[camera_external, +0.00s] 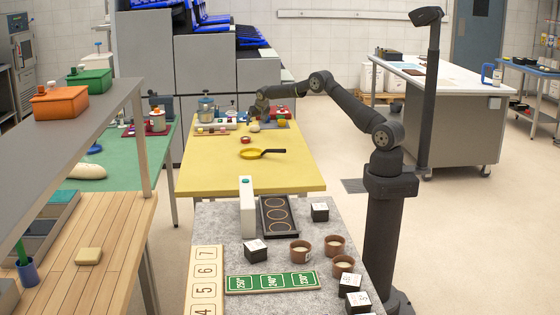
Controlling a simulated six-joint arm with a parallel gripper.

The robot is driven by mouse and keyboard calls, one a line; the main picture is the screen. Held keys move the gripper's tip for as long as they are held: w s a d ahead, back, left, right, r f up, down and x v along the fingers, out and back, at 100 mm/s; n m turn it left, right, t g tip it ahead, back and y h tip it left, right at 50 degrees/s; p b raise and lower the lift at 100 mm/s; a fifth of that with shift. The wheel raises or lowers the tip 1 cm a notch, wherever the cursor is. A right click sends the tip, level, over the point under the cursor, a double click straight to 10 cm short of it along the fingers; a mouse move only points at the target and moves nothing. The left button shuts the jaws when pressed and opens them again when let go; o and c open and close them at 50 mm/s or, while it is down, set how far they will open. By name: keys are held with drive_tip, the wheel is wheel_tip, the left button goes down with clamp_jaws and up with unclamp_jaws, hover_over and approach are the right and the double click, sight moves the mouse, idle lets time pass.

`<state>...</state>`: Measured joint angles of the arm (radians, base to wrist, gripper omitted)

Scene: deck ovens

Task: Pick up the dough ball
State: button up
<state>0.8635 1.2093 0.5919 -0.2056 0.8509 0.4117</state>
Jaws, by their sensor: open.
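A small pale round thing (255,127), which looks like the dough ball, sits near the far end of the yellow table (215,178). My gripper (257,114) is over that far end, just above the pale thing or close beside it. It is open. The fingers are small and dark here, so I cannot tell the exact gap or whether they touch anything.
A yellow pan (250,154) with a dark handle lies mid-table. Jars, a tray of small items (212,129) and a red device (279,112) crowd the far end. The near yellow surface is clear. A grey table (216,215) holds cups, black boxes and number cards.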

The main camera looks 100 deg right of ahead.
sight(256, 125)
drive_tip(key=shift+s+x, duration=0.2)
drive_tip(key=shift+x, duration=2.4)
drive_tip(key=shift+d, duration=0.1)
drive_tip(key=c, duration=1)
